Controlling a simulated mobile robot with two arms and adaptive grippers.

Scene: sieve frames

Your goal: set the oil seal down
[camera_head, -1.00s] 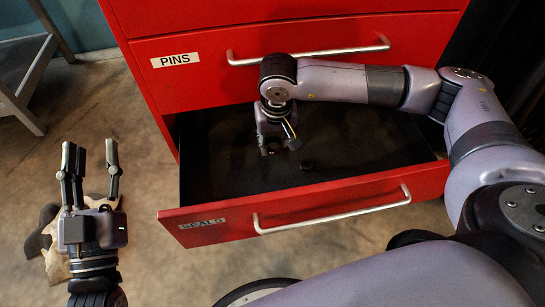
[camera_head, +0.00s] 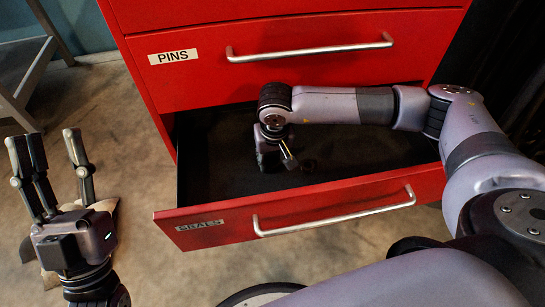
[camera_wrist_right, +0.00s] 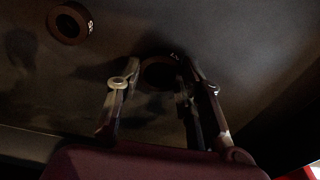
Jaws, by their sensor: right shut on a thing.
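The open drawer labelled SEALS (camera_head: 330,197) holds my right gripper (camera_head: 272,160), which is low inside it. In the right wrist view my right gripper (camera_wrist_right: 162,66) is shut on a dark ring, the oil seal (camera_wrist_right: 158,74), between its fingertips. The seal is close to the dark drawer floor; I cannot tell whether it touches. A second dark ring (camera_wrist_right: 70,23) with pale marks lies on the drawer floor at upper left; in the head view a dark ring (camera_head: 308,165) lies right of the gripper. My left gripper (camera_head: 46,138) is open and empty over the floor.
The closed red PINS drawer (camera_head: 300,82) with its bar handle is above the open one. A pale and dark crumpled thing (camera_head: 106,206) lies on the floor behind my left gripper. A grey metal frame (camera_head: 30,70) stands at upper left.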

